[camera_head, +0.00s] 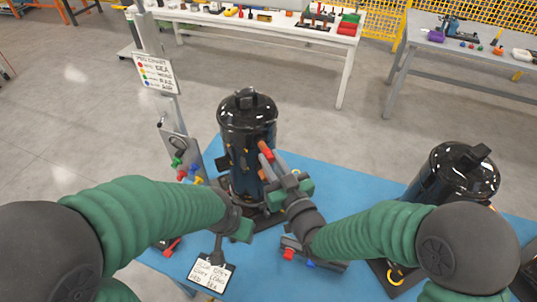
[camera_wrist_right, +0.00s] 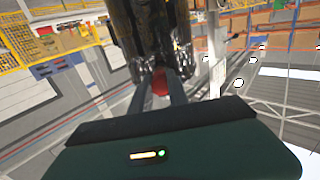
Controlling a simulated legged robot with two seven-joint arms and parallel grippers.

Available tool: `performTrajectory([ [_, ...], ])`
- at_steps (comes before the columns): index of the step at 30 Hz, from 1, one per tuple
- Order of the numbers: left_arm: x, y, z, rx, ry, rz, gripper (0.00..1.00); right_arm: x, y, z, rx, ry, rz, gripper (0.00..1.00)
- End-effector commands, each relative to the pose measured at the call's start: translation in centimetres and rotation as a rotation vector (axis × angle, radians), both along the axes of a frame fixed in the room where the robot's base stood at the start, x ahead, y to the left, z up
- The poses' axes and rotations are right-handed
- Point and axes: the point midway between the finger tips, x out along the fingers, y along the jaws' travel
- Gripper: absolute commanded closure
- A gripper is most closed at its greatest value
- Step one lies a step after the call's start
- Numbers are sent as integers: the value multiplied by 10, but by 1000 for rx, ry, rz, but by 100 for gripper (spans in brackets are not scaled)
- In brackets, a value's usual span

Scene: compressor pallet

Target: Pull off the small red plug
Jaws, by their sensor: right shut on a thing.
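A black compressor (camera_head: 247,118) stands upright on the blue table. My right gripper (camera_head: 264,157) reaches to its right side. The small red plug (camera_head: 265,149) is at the fingertips, close against the compressor. In the right wrist view the red plug (camera_wrist_right: 160,84) sits between the two grey fingers of the right gripper (camera_wrist_right: 160,90), in front of the dark compressor body (camera_wrist_right: 148,35). The fingers are shut on it. I cannot tell whether the plug is still seated. My left gripper (camera_head: 240,228) is low in front of the compressor; its fingers are not clear.
A second black compressor (camera_head: 455,180) stands at the right of the blue table (camera_head: 325,185). A post with a colour chart (camera_head: 156,74) and a panel with coloured plugs (camera_head: 182,150) stand left. A white card (camera_head: 211,274) and a block with red and blue plugs (camera_head: 310,257) are in front.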

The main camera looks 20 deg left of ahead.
Motion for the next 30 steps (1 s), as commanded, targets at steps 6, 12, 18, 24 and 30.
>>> performTrajectory([
  [6, 0, 0, 0, 0, 0, 0, 48, -2, 2, -1, -1, 3, 6, 100],
  [12, 0, 0, 0, 0, 0, 0, 48, -2, 2, -1, -1, 3, 6, 100],
  [18, 0, 0, 0, 0, 0, 0, 48, -2, 2, -1, -1, 3, 7, 100],
  [24, 0, 0, 0, 0, 0, 0, 48, -3, 2, -1, -1, 3, 7, 100],
  [30, 0, 0, -1, 0, 0, 0, 48, -6, -1, -2, -3, 4, 7, 100],
])
